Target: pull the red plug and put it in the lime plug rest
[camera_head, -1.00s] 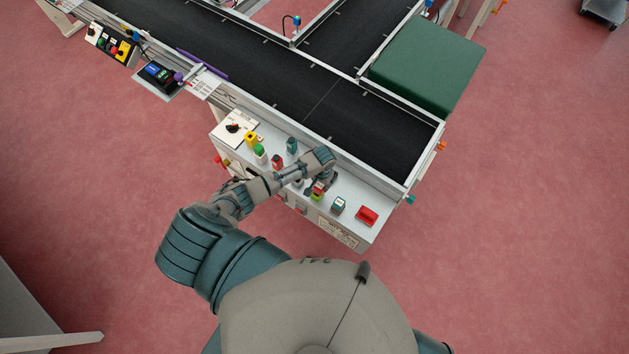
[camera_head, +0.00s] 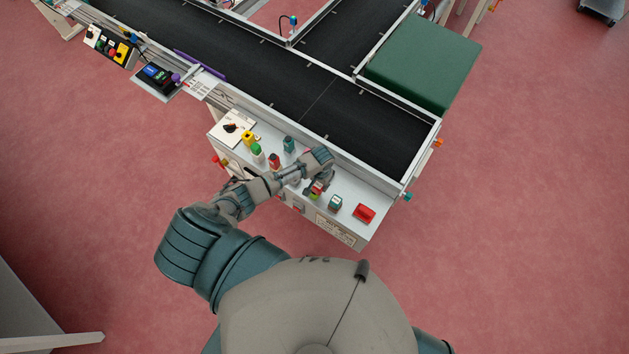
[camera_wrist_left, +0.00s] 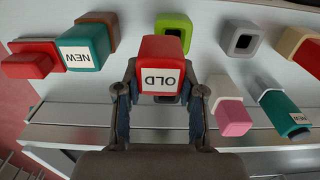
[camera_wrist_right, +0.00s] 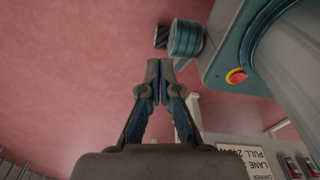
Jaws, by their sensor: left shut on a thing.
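The red plug (camera_wrist_left: 160,68), with a white OLD label, is between the fingers of my left gripper (camera_wrist_left: 160,88) in the left wrist view. That gripper is shut on it. The lime plug rest (camera_wrist_left: 173,22) is right behind the plug, which hides part of it. In the head view my left gripper (camera_head: 320,182) is over the panel, with the lime rest (camera_head: 314,196) just below it. I cannot tell whether the plug is above the rest or partly in it. My right gripper (camera_wrist_right: 158,72) is shut and empty, away from the panel over the floor.
In the left wrist view a teal NEW plug (camera_wrist_left: 84,47) and a red block (camera_wrist_left: 30,62) are at left. An empty grey rest (camera_wrist_left: 240,38), a pink-ended plug (camera_wrist_left: 233,117) and another teal plug (camera_wrist_left: 284,114) are at right. The conveyor (camera_head: 375,125) lies behind the panel.

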